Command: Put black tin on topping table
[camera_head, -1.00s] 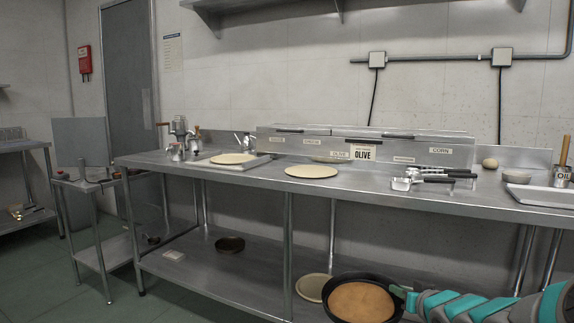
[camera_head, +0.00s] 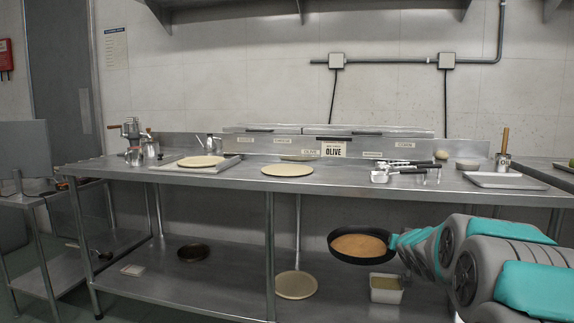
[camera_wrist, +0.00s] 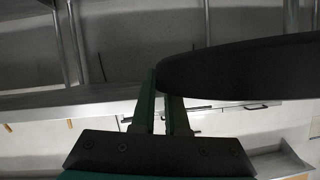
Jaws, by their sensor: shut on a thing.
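The black tin (camera_head: 345,257) is a round pan with a baked base in it. My gripper (camera_head: 394,243) is shut on its right rim and holds it roughly level, in front of the table and below the top's height. In the wrist view the tin (camera_wrist: 245,72) shows as a dark disc, its edge at the fingers (camera_wrist: 163,95). The topping table (camera_head: 225,182) is a long steel table with ingredient bins (camera_head: 290,146) along its back, one labelled OLIVE.
Clear steel lies between the disc and scoops. A dark pan (camera_head: 193,252) and a container (camera_head: 386,288) are on the lower shelf.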

